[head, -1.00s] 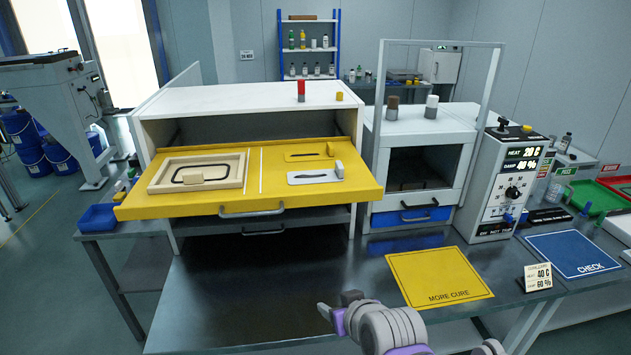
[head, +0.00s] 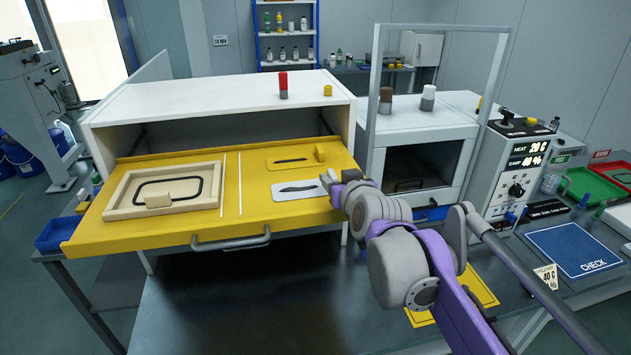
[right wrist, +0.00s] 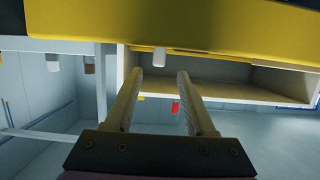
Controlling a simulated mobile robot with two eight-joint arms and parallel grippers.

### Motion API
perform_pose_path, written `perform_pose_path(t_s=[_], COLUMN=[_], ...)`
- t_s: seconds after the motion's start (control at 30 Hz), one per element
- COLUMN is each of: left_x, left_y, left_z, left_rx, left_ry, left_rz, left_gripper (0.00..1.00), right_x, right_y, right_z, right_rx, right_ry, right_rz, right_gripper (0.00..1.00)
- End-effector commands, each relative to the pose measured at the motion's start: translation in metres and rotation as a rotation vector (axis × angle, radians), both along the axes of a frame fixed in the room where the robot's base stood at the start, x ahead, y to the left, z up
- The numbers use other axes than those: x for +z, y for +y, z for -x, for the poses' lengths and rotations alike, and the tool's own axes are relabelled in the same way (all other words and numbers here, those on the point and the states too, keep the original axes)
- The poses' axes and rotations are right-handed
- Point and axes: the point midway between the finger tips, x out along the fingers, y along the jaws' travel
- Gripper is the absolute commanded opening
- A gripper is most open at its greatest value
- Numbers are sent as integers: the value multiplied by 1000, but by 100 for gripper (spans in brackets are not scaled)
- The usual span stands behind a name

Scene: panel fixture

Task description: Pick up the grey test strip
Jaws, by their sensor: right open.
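The pale grey test strip (head: 284,194) lies flat on the yellow drawer tray, with a dark line along it. In the right wrist view, which looks upside down, a small pale block (right wrist: 160,57) shows between and beyond the two open fingers (right wrist: 160,76). The fingers do not appear to touch it. My right gripper is open and empty. My left gripper is not in view.
The yellow tray (head: 232,204) also holds a wooden frame (head: 117,202) and a yellow strip with a yellow block (head: 320,153). The white cabinet (head: 205,100) rises behind. A small white oven (head: 425,145) and control box (head: 513,185) stand to the right.

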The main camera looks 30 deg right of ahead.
Motion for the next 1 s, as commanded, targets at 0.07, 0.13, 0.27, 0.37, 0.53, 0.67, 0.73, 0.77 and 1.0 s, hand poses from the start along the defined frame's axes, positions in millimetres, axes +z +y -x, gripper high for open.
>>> perform_pose_path(t_s=[0.07, 0.13, 0.27, 0.37, 0.53, 0.67, 0.73, 0.77, 1.0], left_x=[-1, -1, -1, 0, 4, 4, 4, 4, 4], left_y=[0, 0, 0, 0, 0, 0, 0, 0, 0], left_z=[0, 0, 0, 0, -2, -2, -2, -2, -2], left_rx=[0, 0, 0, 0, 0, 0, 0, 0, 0], left_ry=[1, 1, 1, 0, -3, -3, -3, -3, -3], left_rz=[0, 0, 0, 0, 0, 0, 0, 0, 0], left_gripper=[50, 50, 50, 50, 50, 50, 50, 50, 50], right_x=[-5, -7, -10, -13, -24, -28, -29, -30, -30], right_y=[-3, -5, -7, -9, -17, -20, -21, -21, -21], right_z=[-12, -20, -28, -35, -57, -70, -74, -74, -74], right_rx=[1, 1, 1, 1, 1, 1, 1, 1, 1], right_ry=[0, 0, 0, 0, 0, 1, 1, 1, 1], right_rz=[0, -1, -1, -1, -1, -1, -1, -1, -1], right_gripper=[55, 55, 55, 55, 55, 55, 55, 55, 50])
